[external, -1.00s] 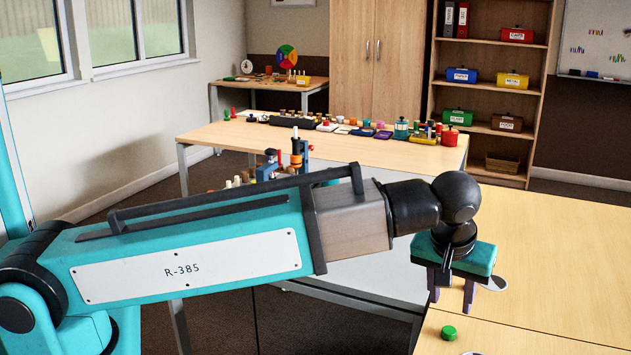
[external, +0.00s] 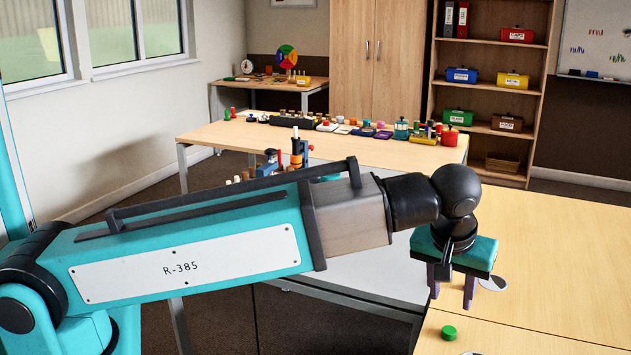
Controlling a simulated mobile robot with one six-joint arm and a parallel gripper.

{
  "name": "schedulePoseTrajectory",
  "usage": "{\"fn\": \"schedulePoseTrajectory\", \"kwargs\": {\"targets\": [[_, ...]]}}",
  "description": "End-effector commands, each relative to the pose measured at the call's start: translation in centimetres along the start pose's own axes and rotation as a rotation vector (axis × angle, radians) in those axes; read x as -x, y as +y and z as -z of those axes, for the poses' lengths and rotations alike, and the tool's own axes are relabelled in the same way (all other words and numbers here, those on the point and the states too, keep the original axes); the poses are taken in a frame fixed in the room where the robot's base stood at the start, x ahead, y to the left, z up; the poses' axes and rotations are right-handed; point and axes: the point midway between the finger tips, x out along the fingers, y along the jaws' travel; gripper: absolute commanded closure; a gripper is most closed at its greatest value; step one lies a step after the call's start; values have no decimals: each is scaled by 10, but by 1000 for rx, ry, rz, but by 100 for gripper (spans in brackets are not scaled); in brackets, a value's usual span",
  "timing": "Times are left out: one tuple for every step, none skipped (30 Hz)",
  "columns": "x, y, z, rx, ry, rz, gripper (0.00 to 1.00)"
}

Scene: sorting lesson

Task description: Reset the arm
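My gripper (external: 452,290) hangs fingers-down at the end of my arm, over the left part of the near wooden table (external: 560,250). Its two dark fingers stand apart with nothing seen between them. My arm reaches in from the left, its teal forearm nearly level. A green round piece (external: 449,332) lies on the table below the gripper, apart from it. A white disc (external: 493,283) lies just right of the fingers, partly hidden by the gripper.
A far table (external: 370,150) holds many small coloured pieces and a red pot (external: 450,135). My forearm hides part of its near side. Behind are a shelf (external: 490,90) with coloured boxes and a wooden cupboard (external: 372,60). The near table's right side is clear.

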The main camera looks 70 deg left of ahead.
Motion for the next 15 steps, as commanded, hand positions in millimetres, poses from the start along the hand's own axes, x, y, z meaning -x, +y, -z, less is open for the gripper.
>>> {"fn": "schedulePoseTrajectory", "kwargs": {"targets": [[-1,-1,0,-3,0,3,62],[-3,-2,0,-6,1,6,62],[-5,-3,-1,-12,2,12,62],[-8,-5,-2,-19,3,18,62],[-11,-8,-2,-27,4,26,62],[-17,-12,-3,-44,7,41,62],[-22,-15,-4,-57,9,53,62],[-27,-19,-4,-73,11,66,62],[-35,-26,-6,-97,15,89,62],[-41,-31,-7,-119,16,107,62],[-48,-37,-8,-141,19,127,62],[-58,-45,-9,-173,21,155,62],[-65,-52,-10,-200,23,177,62],[-72,-59,-12,-226,24,200,62],[-82,-68,-13,-263,24,230,62]]}}
